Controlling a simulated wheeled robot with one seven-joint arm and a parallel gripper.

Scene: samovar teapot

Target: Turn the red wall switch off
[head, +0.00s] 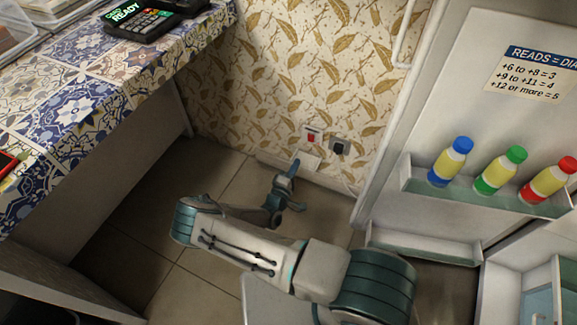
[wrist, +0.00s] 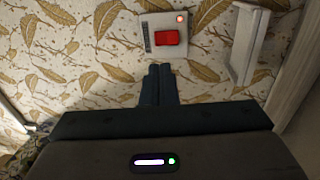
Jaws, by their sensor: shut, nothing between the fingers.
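The red wall switch (head: 311,137) sits on a white plate low on the leaf-patterned wall in the head view. In the wrist view the red switch (wrist: 167,38) is near the top centre, with a small lit orange-red light at the plate's upper right. My gripper (wrist: 160,68) is shut and empty. Its fingertips appear just below the switch plate in the wrist view; I cannot tell whether they touch it. In the head view my gripper (head: 297,166) is low by the wall, just below the switch.
A tiled counter (head: 75,105) with a card terminal (head: 143,20) is at left. At right an open fridge door (head: 480,115) holds bottles with blue, green and red caps. The tiled floor (head: 150,210) is clear at left.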

